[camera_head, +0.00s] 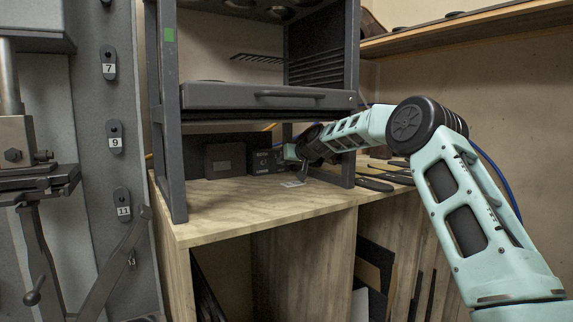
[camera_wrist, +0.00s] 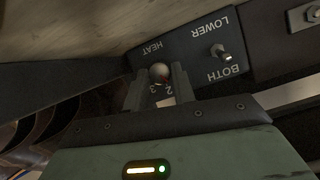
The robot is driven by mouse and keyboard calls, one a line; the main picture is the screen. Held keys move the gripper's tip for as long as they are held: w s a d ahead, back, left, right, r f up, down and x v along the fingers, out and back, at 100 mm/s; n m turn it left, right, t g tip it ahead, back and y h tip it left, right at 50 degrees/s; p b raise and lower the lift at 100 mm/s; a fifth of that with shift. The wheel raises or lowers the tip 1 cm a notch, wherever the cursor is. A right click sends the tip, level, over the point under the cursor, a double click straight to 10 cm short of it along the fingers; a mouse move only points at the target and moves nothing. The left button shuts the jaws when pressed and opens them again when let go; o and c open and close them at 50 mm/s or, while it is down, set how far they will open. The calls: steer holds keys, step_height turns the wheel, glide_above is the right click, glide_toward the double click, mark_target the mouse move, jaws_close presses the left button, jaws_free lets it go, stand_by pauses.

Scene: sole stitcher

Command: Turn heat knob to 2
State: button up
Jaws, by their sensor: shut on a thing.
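The fingers hide part of the dial, so I cannot tell which number the knob points to. In the head view, the control box (camera_head: 264,161) stands on the wooden bench under the oven, and my arm reaches to its right side.
A toggle switch (camera_wrist: 221,53) marked LOWER and BOTH sits near the knob. The oven (camera_head: 262,96) and its dark frame post (camera_head: 172,120) stand over the bench (camera_head: 245,208). Flat dark tools (camera_head: 374,184) lie at the right. The front of the bench is clear.

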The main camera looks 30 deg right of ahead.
steer(key=o, duration=1)
steer(key=shift+b+v, duration=1.65)
steer(key=shift+v, duration=2.1)
